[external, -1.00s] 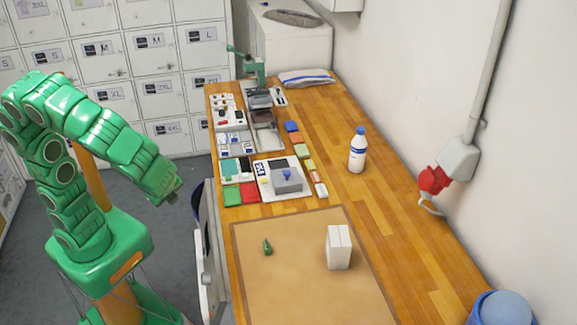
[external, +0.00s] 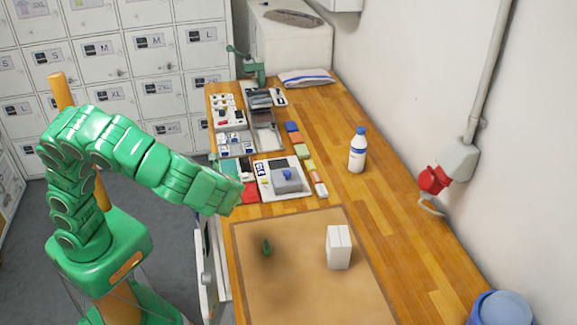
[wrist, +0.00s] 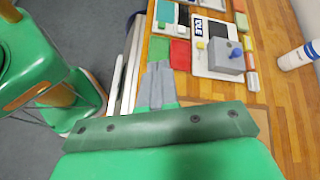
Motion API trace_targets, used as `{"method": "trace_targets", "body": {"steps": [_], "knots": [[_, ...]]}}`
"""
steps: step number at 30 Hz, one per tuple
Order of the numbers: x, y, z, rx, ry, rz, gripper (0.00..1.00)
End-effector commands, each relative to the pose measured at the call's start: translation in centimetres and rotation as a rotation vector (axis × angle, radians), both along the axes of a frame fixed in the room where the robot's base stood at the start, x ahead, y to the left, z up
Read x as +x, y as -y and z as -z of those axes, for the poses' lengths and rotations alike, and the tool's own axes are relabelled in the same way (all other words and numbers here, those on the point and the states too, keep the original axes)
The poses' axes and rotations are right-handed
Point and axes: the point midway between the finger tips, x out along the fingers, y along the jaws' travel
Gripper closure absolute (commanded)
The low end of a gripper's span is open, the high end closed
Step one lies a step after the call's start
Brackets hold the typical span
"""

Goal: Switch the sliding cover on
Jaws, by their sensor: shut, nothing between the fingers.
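The sliding cover (external: 287,183) is a grey block with a blue knob (external: 287,174) on top. It sits on a white plate (external: 269,192) on the workbench, beside a dark label. My gripper (external: 238,199) is at the bench's left edge, to the left of and nearer than the plate, apart from the cover. In the wrist view its grey fingers (wrist: 158,82) are together and empty.
Red and green patches (wrist: 180,54) lie left of the plate, with several small coloured blocks (external: 302,151) to its right. A white bottle (external: 357,153) stands farther right.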

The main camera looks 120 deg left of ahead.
Motion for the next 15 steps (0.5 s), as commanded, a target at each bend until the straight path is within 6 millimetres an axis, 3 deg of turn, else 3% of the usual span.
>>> {"method": "trace_targets", "body": {"steps": [15], "knots": [[5.6,-5.6,2.5,0.058,-0.209,0.093,1.0]]}}
